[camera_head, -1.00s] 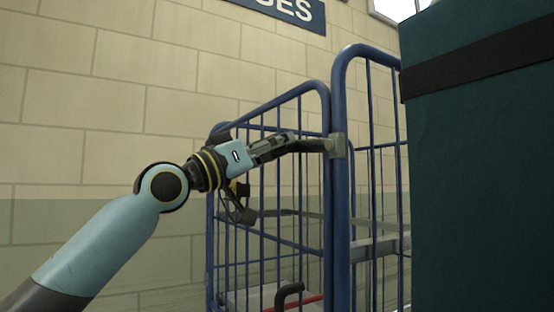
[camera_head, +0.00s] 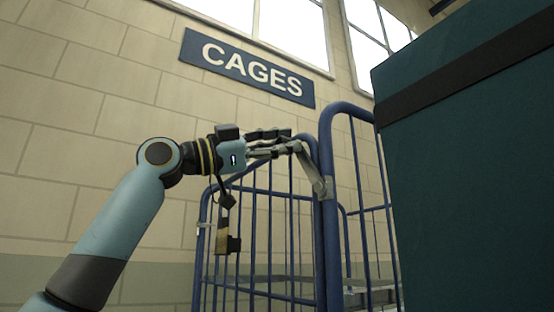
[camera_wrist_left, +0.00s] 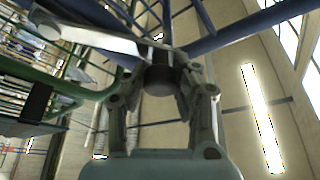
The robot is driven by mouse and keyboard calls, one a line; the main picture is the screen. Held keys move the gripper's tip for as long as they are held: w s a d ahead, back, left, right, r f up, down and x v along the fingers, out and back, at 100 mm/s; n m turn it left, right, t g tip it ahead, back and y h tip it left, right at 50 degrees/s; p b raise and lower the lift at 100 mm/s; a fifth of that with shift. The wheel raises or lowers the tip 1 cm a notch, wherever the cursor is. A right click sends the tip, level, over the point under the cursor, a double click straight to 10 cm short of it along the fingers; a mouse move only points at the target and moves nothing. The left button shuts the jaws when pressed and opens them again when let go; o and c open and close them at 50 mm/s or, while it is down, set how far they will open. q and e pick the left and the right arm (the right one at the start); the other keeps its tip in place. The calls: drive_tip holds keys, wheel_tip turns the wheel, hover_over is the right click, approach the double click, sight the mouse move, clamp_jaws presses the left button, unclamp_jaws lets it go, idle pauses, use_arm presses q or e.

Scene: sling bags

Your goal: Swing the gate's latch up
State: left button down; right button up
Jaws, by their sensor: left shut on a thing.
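The latch (camera_head: 312,172) is a grey metal bar on a bracket at the blue cage's upright. It slants from the bracket up to the left in the head view. My left gripper (camera_head: 288,148) is shut on its free end. In the left wrist view the pale latch bar (camera_wrist_left: 105,40) runs to a dark end held between the fingers of my gripper (camera_wrist_left: 160,82). The blue barred gate (camera_head: 291,235) stands below and behind the gripper. My right gripper is not in view.
A large dark teal block with a black band (camera_head: 470,180) fills the right side, close to the cage. A blue CAGES sign (camera_head: 250,68) hangs on the tiled wall behind. A small tag-like thing (camera_head: 222,238) hangs under my left wrist.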

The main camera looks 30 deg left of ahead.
use_arm(q)
drive_tip(key=d+m, duration=0.1)
drive_tip(key=s+r+m+g, duration=0.1)
drive_tip(key=m, duration=0.1)
drive_tip(key=d+m+g+p, duration=0.1)
drive_tip(key=shift+s+d+r, duration=0.25)
drive_tip(key=shift+s+d, duration=0.05)
drive_tip(key=shift+d, duration=0.05)
drive_tip(key=d+m, duration=0.1)
drive_tip(key=s+d+m+g+p, duration=0.1)
drive_tip(key=m, duration=0.1)
drive_tip(key=shift+s+d+m, duration=0.1)
drive_tip(key=shift+s+m, duration=0.05)
drive_tip(key=shift+m, duration=0.15)
drive_tip(key=c, duration=1)
unclamp_jaws()
drive_tip(key=shift+d, duration=0.1)
